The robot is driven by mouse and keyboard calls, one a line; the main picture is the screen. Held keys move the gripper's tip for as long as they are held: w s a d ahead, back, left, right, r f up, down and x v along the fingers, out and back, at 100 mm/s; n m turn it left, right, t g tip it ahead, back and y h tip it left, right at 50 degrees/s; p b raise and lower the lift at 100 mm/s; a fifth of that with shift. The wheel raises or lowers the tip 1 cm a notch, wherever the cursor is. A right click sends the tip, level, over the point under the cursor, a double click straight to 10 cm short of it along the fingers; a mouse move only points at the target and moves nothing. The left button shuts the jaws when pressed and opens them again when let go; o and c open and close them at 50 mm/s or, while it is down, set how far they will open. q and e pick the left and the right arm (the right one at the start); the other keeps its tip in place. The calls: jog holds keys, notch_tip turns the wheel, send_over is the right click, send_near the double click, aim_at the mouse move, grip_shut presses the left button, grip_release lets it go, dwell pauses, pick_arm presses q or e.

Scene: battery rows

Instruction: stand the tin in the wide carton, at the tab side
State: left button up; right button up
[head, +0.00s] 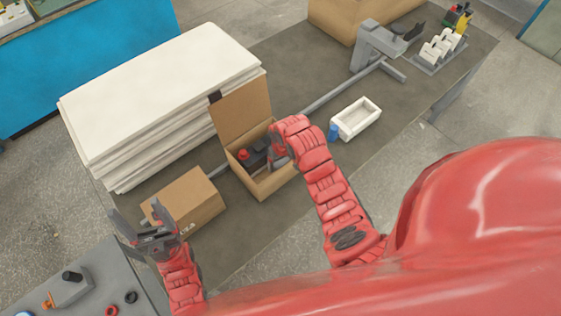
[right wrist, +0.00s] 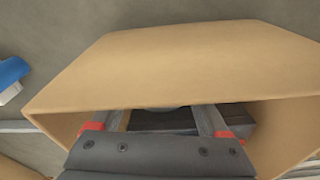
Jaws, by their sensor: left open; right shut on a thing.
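The open carton (head: 262,183) stands mid-table with its flap (head: 242,108) raised at the back and a dark tab on the flap's upper left corner. My right gripper (head: 279,158) reaches down into its right part. In the right wrist view my right gripper (right wrist: 165,112) is inside the carton walls, shut on a grey thing (right wrist: 165,120), taken as the tin and mostly hidden. Dark items, one with a red top (head: 243,155), show in the carton's left part. My left gripper (head: 143,228) is open and empty, by the closed carton (head: 188,200).
A stack of white boards (head: 160,90) stands behind the cartons. A white tray (head: 357,118) and a small blue thing (head: 332,132) lie to the right. A grey stand (head: 377,45) is farther back. Bare table shows between the carton and tray.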

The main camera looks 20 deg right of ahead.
aim_at(281, 161)
jog(key=o, duration=1.6)
jog(key=shift+r+p, duration=0.25)
jog(key=shift+p, duration=0.05)
jog(key=shift+r+p, duration=0.45)
jog(key=shift+r, duration=0.1)
jog(key=shift+s+r+b, duration=0.15)
jog(key=shift+r+b, duration=0.65)
jog(key=r, duration=0.4)
jog(key=shift+s+d+r, duration=0.1)
jog(key=shift+s+r, duration=0.05)
jog(key=shift+s, duration=0.05)
jog(key=r+p, duration=0.2)
jog(key=r, duration=0.1)
jog(key=s+r+p, duration=0.1)
jog(key=r+p, duration=0.1)
jog(key=shift+r, duration=0.25)
